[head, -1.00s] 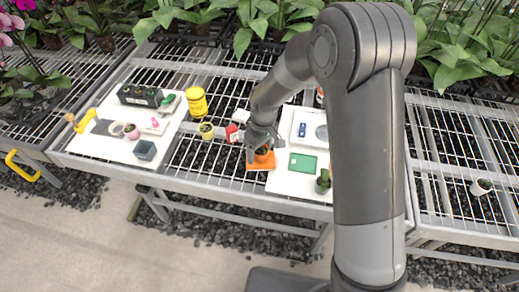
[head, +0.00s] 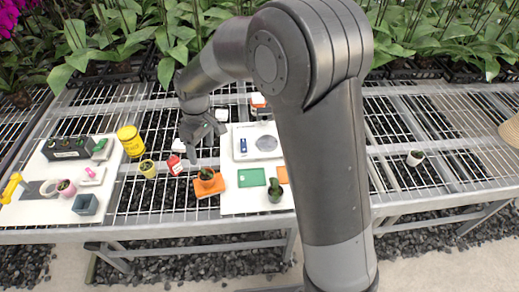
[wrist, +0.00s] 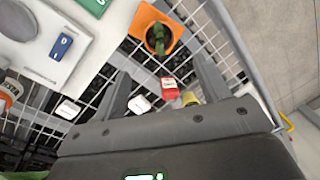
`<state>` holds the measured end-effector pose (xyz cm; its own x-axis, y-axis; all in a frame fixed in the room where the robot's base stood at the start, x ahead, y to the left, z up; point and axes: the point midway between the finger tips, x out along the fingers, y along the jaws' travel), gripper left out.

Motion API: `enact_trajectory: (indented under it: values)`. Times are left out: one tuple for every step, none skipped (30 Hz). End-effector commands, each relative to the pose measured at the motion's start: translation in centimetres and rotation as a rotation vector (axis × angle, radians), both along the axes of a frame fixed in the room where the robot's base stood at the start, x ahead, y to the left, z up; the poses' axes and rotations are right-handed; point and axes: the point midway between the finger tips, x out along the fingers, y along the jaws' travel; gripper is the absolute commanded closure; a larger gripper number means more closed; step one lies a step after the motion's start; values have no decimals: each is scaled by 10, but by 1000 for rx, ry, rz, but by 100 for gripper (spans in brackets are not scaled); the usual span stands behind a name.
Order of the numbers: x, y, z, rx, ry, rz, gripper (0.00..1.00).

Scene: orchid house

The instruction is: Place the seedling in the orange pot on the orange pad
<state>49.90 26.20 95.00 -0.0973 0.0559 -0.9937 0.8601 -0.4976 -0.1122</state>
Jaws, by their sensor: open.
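The seedling in the orange pot (head: 206,174) stands upright on the orange pad (head: 201,192). In the wrist view the pot (wrist: 149,41) sits within the edges of the pad (wrist: 142,15), with its green leaves showing. My gripper (head: 207,146) is above and behind the pot, apart from it. Its fingers are spread and empty; in the wrist view the gap between them (wrist: 163,76) holds nothing, and the pot lies beyond the fingertips.
A red box (head: 175,165) and a yellow pot (head: 148,169) stand left of the pad. To the right is a white board with a green card (head: 251,178), a cactus pot (head: 275,191) and a scale (head: 264,143). The slatted bench has bare stretches.

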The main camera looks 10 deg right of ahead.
Motion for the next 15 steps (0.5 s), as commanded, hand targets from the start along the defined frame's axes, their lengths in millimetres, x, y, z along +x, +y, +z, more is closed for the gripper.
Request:
enact_trajectory:
  values:
    - [0,0,0,0,-1,-1,31]
    - [0,-1,2,0,-3,-4,31]
    - [0,-4,4,0,-7,-10,31]
    - [-1,-7,7,0,-12,-19,31]
    - [-2,-11,12,-1,-19,-30,31]
    - [-3,-17,20,-1,-32,-51,31]
    - [-4,-24,27,-1,-43,-69,31]
    - [-6,-31,34,-2,-55,-90,31]
    - [-8,-42,45,-2,-74,-124,31]
    - [-11,-50,53,-2,-88,-148,31]
    - [-15,-59,61,-1,-102,-176,31]
    - [-19,-70,72,0,-123,-212,31]
    - [-23,-79,79,1,-137,-240,31]
    - [-27,-87,87,2,-151,-267,31]
    - [-33,-99,96,4,-169,-306,31]
